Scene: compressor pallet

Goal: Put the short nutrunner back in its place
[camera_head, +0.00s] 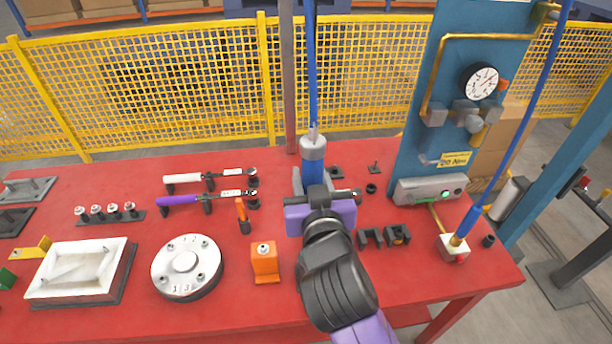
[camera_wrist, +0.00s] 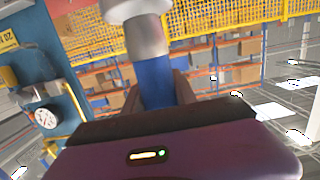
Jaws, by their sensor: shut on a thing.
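The short nutrunner (camera_head: 313,150), a silver and blue cylinder with a blue hose running up from its top, stands about upright above the red table (camera_head: 225,313). My gripper (camera_head: 314,184) is shut on its blue body, reaching in from the front. In the wrist view the blue body (camera_wrist: 156,82) and a silver collar show between the fingers. The tool's lower end is hidden behind my gripper. Two black holders (camera_head: 370,237) (camera_head: 398,235) stand on the table right of my gripper; I cannot tell which is the tool's place.
A blue panel (camera_head: 440,110) with a pressure gauge (camera_head: 480,81) stands to the right. A second blue hose ends at a small white-and-red box (camera_head: 454,249). An orange block (camera_head: 265,262), a round flange (camera_head: 187,267) and two torque wrenches (camera_head: 207,199) lie left. Yellow fencing (camera_head: 180,90) stands behind.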

